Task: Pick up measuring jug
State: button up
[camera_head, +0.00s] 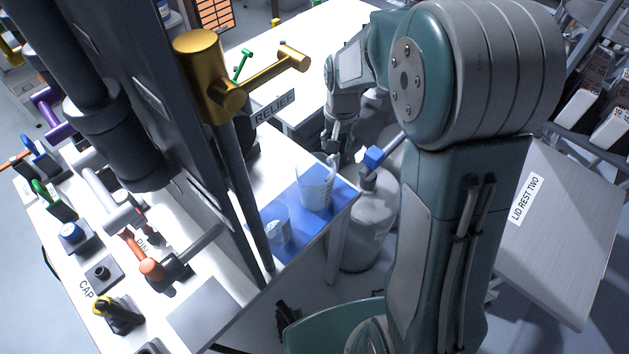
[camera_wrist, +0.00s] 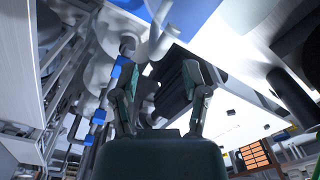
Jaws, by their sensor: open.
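Two clear measuring jugs stand on a blue mat (camera_head: 340,205) at the table's edge. The farther jug (camera_head: 316,186) is upright and looks larger; the nearer jug (camera_head: 275,230) is partly hidden behind a grey post. My gripper (camera_head: 332,150) is just above and behind the farther jug's rim; contact cannot be told. In the wrist view my gripper (camera_wrist: 160,62) has its two fingers spread, with nothing held between them. A pale, curved jug part (camera_wrist: 153,43) shows ahead of the fingertips, with the blue mat (camera_wrist: 190,14) beyond it.
A gold-handled lever (camera_head: 205,85) on a grey post rises left of the mat, beside the RELIEF label (camera_head: 275,107). A pale tank (camera_head: 370,225) with a blue-handled valve (camera_head: 374,158) stands right of the mat. Fixtures crowd the left table. A LID REST TWO panel (camera_head: 560,235) lies right.

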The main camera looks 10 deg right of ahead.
aim_at(337, 161)
jog(key=shift+d+f, duration=0.25)
jog(key=shift+f, duration=0.5)
jog(key=f, duration=0.4)
jog(key=shift+s+a+f, duration=0.15)
jog(key=shift+a+f, duration=0.05)
jog(key=shift+f, duration=0.2)
jog(key=shift+d, duration=0.1)
grip_shut()
